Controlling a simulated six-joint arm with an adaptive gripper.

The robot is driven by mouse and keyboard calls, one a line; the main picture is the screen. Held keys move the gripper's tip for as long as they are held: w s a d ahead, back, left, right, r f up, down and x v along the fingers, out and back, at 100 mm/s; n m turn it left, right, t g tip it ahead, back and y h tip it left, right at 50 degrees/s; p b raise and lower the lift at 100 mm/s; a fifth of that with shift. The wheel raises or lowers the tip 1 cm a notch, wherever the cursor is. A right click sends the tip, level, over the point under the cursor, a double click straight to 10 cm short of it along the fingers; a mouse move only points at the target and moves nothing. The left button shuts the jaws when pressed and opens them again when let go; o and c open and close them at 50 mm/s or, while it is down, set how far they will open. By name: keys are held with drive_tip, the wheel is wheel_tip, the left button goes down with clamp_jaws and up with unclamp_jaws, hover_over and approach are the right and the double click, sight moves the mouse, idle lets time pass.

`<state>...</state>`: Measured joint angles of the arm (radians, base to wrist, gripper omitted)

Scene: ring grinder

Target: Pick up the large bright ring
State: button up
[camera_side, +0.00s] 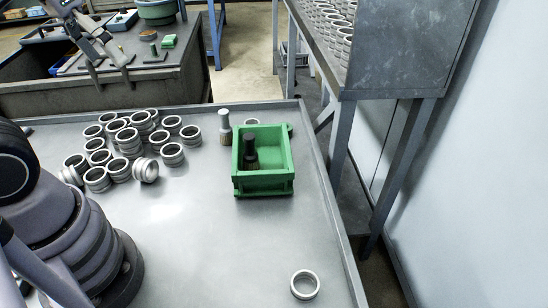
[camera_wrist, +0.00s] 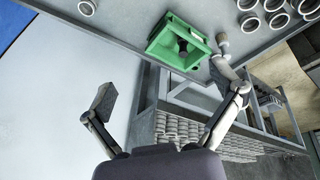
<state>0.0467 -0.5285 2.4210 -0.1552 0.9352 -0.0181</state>
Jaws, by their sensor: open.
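Many similar metal rings (camera_side: 125,142) lie in a loose pile on the left of the grey table, some stacked and some tilted. A lone bright ring (camera_side: 305,284) lies flat near the table's front right; it also shows in the wrist view (camera_wrist: 87,7). Another ring (camera_side: 252,122) is partly hidden behind the green bin. I cannot tell for certain which ring is the large one. My gripper (camera_side: 112,78) is open and empty, raised at the upper left; in the wrist view its fingers (camera_wrist: 162,88) are wide apart, away from the rings.
A green bin (camera_side: 284,187) stands mid-table with a dark-handled brush (camera_side: 250,150) in it. A grey-topped brush (camera_side: 224,127) stands upright beside it. A raised rim (camera_side: 322,165) edges the table. A rack of rings (camera_side: 338,22) stands behind right. The table's front middle is clear.

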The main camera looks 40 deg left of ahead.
drive_tip(key=w+d+f+n+g+h, duration=0.1)
drive_tip(key=w+d+f+g+h, duration=0.1)
drive_tip(key=w+d+f+g, duration=0.3)
drive_tip(key=w+d+f+n+g+h, duration=0.1)
drive_tip(key=w+d+f+h, duration=0.15)
drive_tip(key=d, duration=0.35)
drive_tip(key=n+g+h, duration=0.5)
drive_tip(key=n, duration=0.4)
hover_over(300, 271)
wheel_tip(300, 271, down, 24)
drive_tip(key=f, duration=0.1)
wheel_tip(300, 271, down, 7)
drive_tip(key=shift+x, duration=0.8)
drive_tip(key=shift+s+d+f, duration=0.1)
drive_tip(key=shift+s+d, duration=0.15)
drive_tip(key=shift+d, duration=0.25)
drive_tip(key=c, duration=1.3)
